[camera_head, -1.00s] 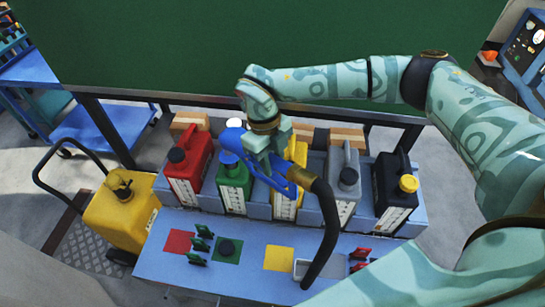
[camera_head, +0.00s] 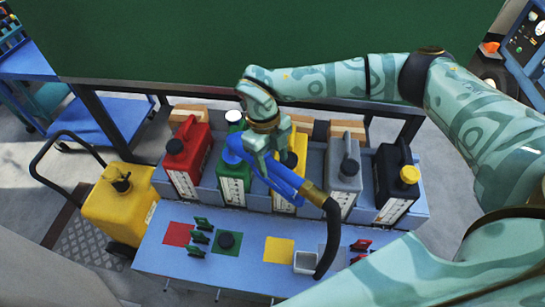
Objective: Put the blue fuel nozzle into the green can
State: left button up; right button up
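My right gripper (camera_head: 264,158) is shut on the blue fuel nozzle (camera_head: 282,181). It holds the nozzle above the row of cans, in front of the yellow can. The nozzle slants, its spout end toward the upper left at the top of the green can (camera_head: 235,184) and its brass hose end toward the lower right. The spout overlaps the green can's top; I cannot tell whether its tip is in the opening. A black hose (camera_head: 331,236) hangs from the nozzle's brass end. My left gripper is not in view.
The red can (camera_head: 186,160), yellow can (camera_head: 299,152), grey can (camera_head: 343,178) and black can (camera_head: 393,182) stand in the same blue rack. The bench (camera_head: 160,262) in front has coloured squares, small levers and a grey holder (camera_head: 306,262). A yellow wheeled tank (camera_head: 119,208) stands left.

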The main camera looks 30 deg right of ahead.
jog(key=w+a+r+p, duration=0.1)
jog(key=w+r, duration=0.2)
jog(key=r, duration=1.3)
jog(key=shift+p, duration=0.3)
